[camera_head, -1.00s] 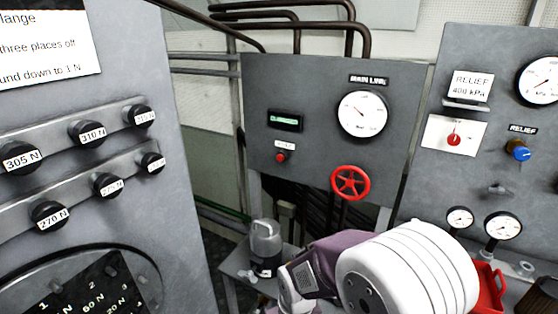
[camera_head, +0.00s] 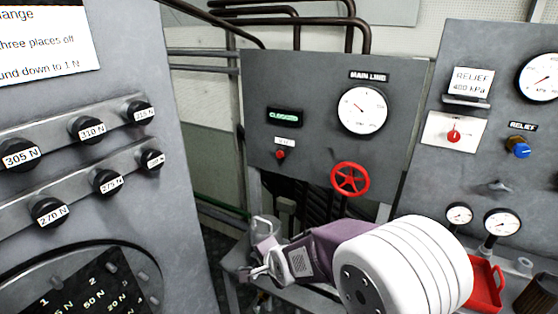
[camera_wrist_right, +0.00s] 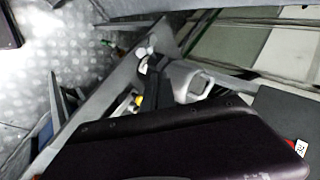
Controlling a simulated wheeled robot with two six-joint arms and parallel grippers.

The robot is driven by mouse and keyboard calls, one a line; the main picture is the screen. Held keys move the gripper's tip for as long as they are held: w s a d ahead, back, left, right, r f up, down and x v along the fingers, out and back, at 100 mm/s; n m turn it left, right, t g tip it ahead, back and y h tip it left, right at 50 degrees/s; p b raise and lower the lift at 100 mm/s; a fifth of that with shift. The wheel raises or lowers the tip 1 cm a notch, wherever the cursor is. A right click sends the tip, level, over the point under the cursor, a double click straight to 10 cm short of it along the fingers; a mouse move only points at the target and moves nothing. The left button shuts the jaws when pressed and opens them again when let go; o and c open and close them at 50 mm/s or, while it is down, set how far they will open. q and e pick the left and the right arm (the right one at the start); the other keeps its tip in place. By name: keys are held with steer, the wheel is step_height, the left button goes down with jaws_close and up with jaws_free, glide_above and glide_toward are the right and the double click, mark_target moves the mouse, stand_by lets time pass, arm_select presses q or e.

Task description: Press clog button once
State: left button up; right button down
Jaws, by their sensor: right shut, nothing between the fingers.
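A small red button (camera_head: 280,155) sits on the grey middle panel (camera_head: 310,90), below a small white label (camera_head: 284,141) and a lit green display (camera_head: 285,118) that appears to read "CLOGGED". My right gripper (camera_head: 258,273) is shut and empty, below the panel and apart from the button, pointing left in the head view. My left gripper is not in view.
A red valve wheel (camera_head: 350,179) and a main line gauge (camera_head: 363,110) are right of the button. A red tray (camera_head: 486,284) lies at right. A knob panel (camera_head: 95,160) stands close on the left.

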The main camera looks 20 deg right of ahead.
mark_target(280, 154)
steer(key=w+d+r+m+t+h, duration=0.1)
steer(key=w+r+m+t, duration=0.3)
steer(key=r, duration=0.5)
steer(key=w+d+r+m+t+h, duration=0.1)
steer(key=w+d+r+m+t, duration=0.2)
steer(key=w+r+m, duration=0.5)
steer(key=shift+w+r+m+t, duration=0.3)
steer(key=shift+w+r+t, duration=0.1)
steer(key=shift+r+t, duration=0.4)
steer(key=shift+d, duration=0.1)
steer(key=w+d+p, duration=0.3)
steer(key=w+d, duration=0.2)
steer(key=d, duration=0.2)
steer(key=shift+w, duration=0.2)
stand_by(0.4)
steer(key=shift+w+d, duration=0.25)
steer(key=shift+d, duration=0.05)
